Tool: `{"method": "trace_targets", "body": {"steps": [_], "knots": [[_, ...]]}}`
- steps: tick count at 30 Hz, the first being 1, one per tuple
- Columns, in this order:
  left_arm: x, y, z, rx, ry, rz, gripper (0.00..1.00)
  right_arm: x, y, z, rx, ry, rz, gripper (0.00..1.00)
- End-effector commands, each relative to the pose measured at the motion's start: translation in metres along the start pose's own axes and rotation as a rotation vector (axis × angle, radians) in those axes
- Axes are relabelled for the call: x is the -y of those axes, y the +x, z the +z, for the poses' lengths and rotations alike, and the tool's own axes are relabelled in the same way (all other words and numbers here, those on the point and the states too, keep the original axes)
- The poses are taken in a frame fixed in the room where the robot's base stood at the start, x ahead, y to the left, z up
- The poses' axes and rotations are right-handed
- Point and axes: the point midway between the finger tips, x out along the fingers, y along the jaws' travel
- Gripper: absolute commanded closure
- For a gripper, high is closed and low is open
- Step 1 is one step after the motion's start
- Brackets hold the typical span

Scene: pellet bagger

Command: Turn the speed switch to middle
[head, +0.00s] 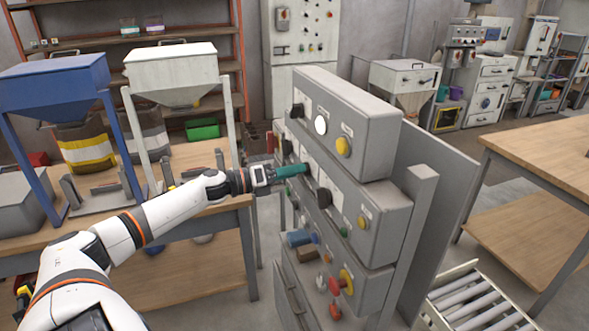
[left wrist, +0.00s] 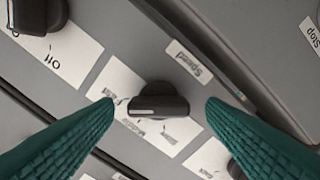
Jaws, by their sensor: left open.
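The speed switch (left wrist: 160,107) is a black knob on a grey panel in the left wrist view, with a "Speed" label above it. A white plate behind it carries position words, one apparently "Middle", partly covered. The knob's pale mark points toward the left of the picture; which word it meets is hard to tell. My left gripper (left wrist: 158,104) is open, its green fingers on either side of the knob with visible gaps. In the head view my left gripper (head: 305,169) reaches the middle box of the control stack; its fingers hide part of that face. My right gripper is not in view.
Another black knob (left wrist: 38,14) sits at upper left, and part of one (left wrist: 236,168) shows at lower right. The control stack (head: 370,210) carries several buttons, including a red one (head: 335,284). A wooden workbench (head: 190,160) stands left and a roller conveyor (head: 480,305) lower right.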

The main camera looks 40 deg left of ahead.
Motion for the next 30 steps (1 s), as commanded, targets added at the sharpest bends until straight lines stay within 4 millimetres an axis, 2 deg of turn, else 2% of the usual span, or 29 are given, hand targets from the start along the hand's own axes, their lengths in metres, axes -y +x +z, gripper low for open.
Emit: {"method": "trace_targets", "body": {"steps": [6,15,17,24,30], "knots": [[-0.0007,0.0115,-0.0011,0.0,0.002,0.0,0.35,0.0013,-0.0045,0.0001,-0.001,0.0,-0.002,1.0],[-0.0001,0.0128,-0.0001,0.001,0.001,-0.001,0.35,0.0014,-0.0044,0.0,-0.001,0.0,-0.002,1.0],[-0.0001,0.0128,-0.0001,0.001,0.001,-0.001,0.41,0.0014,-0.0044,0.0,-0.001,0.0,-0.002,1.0],[-0.0001,0.0127,-0.0001,0.001,0.001,-0.001,0.79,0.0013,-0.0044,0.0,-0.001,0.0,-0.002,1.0],[-0.0001,0.0126,-0.0002,0.001,-0.012,-0.001,0.79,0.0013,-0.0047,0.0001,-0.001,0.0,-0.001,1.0]]}}
